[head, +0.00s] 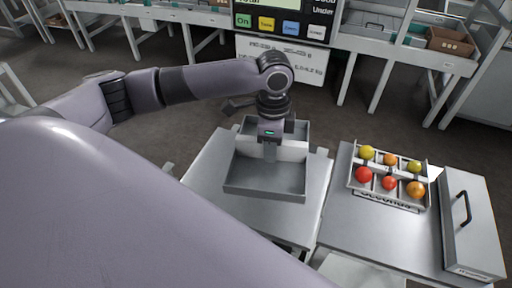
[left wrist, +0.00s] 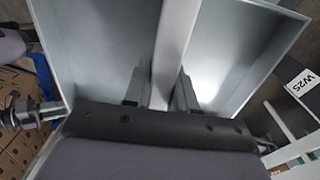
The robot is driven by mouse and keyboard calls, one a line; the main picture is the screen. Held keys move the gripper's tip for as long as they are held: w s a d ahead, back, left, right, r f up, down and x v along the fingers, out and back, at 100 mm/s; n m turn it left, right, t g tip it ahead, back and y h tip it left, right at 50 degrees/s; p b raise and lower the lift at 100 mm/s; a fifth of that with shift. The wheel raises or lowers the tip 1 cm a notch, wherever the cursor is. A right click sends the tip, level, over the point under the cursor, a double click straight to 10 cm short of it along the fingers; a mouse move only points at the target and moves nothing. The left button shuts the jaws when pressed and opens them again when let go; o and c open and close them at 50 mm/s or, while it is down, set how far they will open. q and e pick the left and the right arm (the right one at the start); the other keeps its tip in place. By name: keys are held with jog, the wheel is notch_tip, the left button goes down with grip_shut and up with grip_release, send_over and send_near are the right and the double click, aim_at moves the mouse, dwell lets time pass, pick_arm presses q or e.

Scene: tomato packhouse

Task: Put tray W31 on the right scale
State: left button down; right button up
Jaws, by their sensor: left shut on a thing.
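A grey two-compartment tray (head: 264,190) is over the pale worktop in the head view. My left gripper (head: 270,148) comes down from above and is shut on its middle divider. In the left wrist view the fingers (left wrist: 160,90) sit either side of the divider (left wrist: 175,45), and both visible compartments look empty. I cannot tell whether the tray touches the surface below. No W31 label is readable on it. A label reading W25 (left wrist: 302,84) shows beside the tray in the left wrist view; what it belongs to is unclear. My right gripper is not in view.
A display panel with coloured buttons (head: 280,24) stands at the back. On the right-hand table (head: 342,235), a "Seconds" box (head: 385,199) holds several tomatoes beside a grey handled box (head: 474,225). The pale worktop (head: 207,180) is bare left of the tray.

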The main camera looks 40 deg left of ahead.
pick_arm(q)
jog(key=m, duration=0.2)
jog(key=a+f+m, duration=0.1)
jog(key=m, duration=0.1)
jog(key=w+f+m, duration=0.1)
jog(key=m, duration=0.1)
jog(key=shift+w+a+f+m, duration=0.1)
jog(key=shift+a+f+m, duration=0.15)
jog(key=shift+a+m, duration=0.1)
jog(key=m, duration=0.1)
jog(key=a+f+m, duration=0.1)
jog(key=m, duration=0.1)
jog(key=f+m+p, duration=0.1)
jog(key=shift+w+a+m, duration=0.25)
jog(key=shift+w+m, duration=0.1)
jog(key=shift+w, duration=0.05)
jog(key=a+f+m+b, duration=0.1)
jog(key=f+m+b, duration=0.1)
jog(key=f+m, duration=0.1)
jog(key=a+f+m+b, duration=0.1)
jog(key=f+m, duration=0.2)
jog(key=w+a+f+m+b, duration=0.1)
jog(key=f+m+b, duration=0.1)
jog(key=f+m, duration=0.1)
jog(key=shift+f+b, duration=0.1)
jog(key=shift+b, duration=0.2)
jog(key=shift+f+b, duration=0.35)
jog(key=shift+f, duration=0.6)
jog(key=shift+f+b, duration=0.3)
